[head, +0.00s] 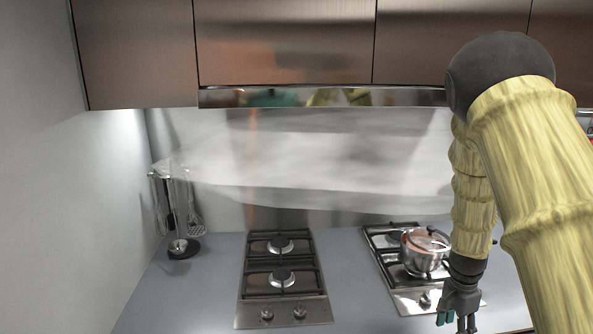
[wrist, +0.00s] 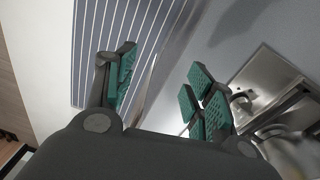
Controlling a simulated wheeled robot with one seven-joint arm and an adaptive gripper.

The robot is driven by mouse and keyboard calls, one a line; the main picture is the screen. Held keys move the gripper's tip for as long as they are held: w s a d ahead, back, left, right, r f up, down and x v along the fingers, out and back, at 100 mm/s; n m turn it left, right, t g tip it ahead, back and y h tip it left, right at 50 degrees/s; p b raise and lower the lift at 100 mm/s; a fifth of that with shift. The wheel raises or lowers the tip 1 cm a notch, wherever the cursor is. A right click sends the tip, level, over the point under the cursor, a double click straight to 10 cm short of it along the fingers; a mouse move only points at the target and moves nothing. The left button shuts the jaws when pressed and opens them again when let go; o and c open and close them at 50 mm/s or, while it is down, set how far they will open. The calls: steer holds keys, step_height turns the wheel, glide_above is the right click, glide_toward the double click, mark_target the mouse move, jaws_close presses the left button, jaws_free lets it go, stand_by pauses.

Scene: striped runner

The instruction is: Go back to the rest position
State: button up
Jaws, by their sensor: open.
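My gripper (head: 457,318) hangs at the lower right in the head view, in front of the right cooktop and pointing down. In the wrist view my gripper (wrist: 158,88) shows its green-padded fingers spread apart, with nothing held between them. My arm comes in from the right edge of the head view and bends down to the gripper. The fingertips in the head view are small and partly cut by the bottom edge.
A steel pot (head: 425,252) stands on the right cooktop (head: 408,300), close to my gripper. The left cooktop (head: 284,312) is empty. A utensil stand (head: 183,247) is at the left. A striped runner (wrist: 105,50) shows in the wrist view. Cabinets (head: 285,42) hang above.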

steer(key=s+a+f+n+h+b, duration=0.1)
steer(key=s+a+f+n, duration=0.1)
steer(key=s+f, duration=0.45)
steer(key=s+a+f+n+b, duration=0.1)
steer(key=s+a+f+n, duration=0.2)
steer(key=f, duration=0.6)
steer(key=s+a+f+n+b, duration=0.1)
steer(key=s+a+f+n, duration=0.2)
steer(key=s, duration=0.6)
steer(key=s+a+f+n+y+b, duration=0.1)
steer(key=s+a+f+n, duration=0.2)
steer(key=s+a+f, duration=0.3)
steer(key=s+a+f+n+b, duration=0.2)
steer(key=s+a+f+n, duration=0.2)
steer(key=s+f, duration=0.3)
steer(key=s+a, duration=0.1)
steer(key=s, duration=0.4)
steer(key=shift+s+y, duration=0.3)
